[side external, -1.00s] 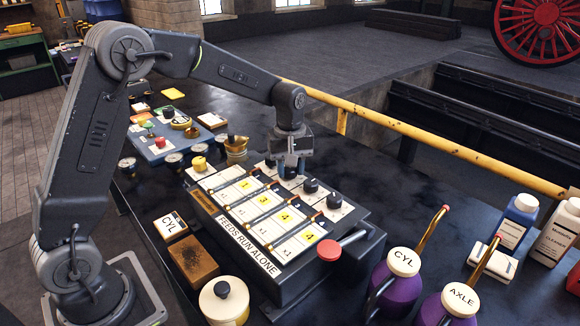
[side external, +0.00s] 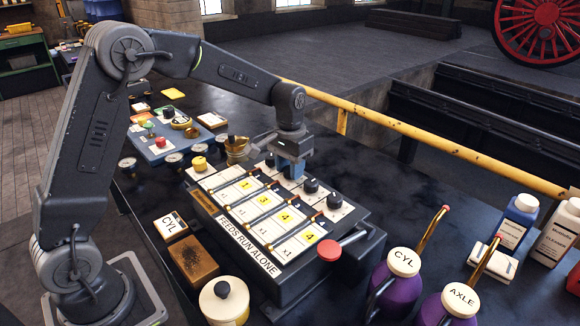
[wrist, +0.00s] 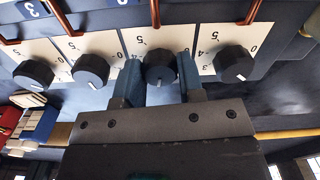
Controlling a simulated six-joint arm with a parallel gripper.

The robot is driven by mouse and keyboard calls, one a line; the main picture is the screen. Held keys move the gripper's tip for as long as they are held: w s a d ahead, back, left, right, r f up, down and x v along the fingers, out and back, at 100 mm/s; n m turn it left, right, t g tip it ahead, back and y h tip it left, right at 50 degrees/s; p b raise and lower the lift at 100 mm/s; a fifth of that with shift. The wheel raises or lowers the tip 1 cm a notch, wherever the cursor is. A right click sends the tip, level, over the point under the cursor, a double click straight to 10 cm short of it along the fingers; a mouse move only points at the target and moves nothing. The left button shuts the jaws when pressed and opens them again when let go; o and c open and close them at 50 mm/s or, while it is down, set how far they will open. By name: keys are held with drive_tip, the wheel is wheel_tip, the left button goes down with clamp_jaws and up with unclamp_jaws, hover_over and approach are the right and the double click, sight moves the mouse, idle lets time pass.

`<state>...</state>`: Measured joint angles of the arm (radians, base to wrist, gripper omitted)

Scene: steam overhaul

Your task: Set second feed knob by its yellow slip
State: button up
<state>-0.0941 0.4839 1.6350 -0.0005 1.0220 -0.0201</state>
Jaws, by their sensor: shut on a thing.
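A dark feed lubricator box (side external: 300,285) lettered "FEEDS RUN ALONE" has a row of black knobs along its far edge. Yellow slips on its cards read 1 (side external: 246,185), 3 (side external: 264,200), 4 (side external: 286,216) and 4 (side external: 309,236). My gripper (side external: 291,174) is down at the second knob from the far left end, its blue fingers either side of it. In the wrist view my gripper (wrist: 160,72) is shut on this second knob (wrist: 160,60). A "5" shows on its scale; its exact setting is hard to read.
Neighbouring knobs (wrist: 235,62) (wrist: 90,70) stand close on both sides. A brass cup (side external: 237,148) is left of my gripper. A red-ended handle (side external: 329,251) sticks out at the right. Purple CYL (side external: 403,262) and AXLE (side external: 460,298) cans stand farther right. A yellow rail runs behind.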

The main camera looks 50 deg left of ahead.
drive_tip(key=m, duration=0.6)
drive_tip(key=shift+m, duration=0.3)
idle(0.4)
drive_tip(key=o, duration=0.9)
wheel_tip(320, 180, up, 14)
drive_tip(key=shift+f, duration=0.1)
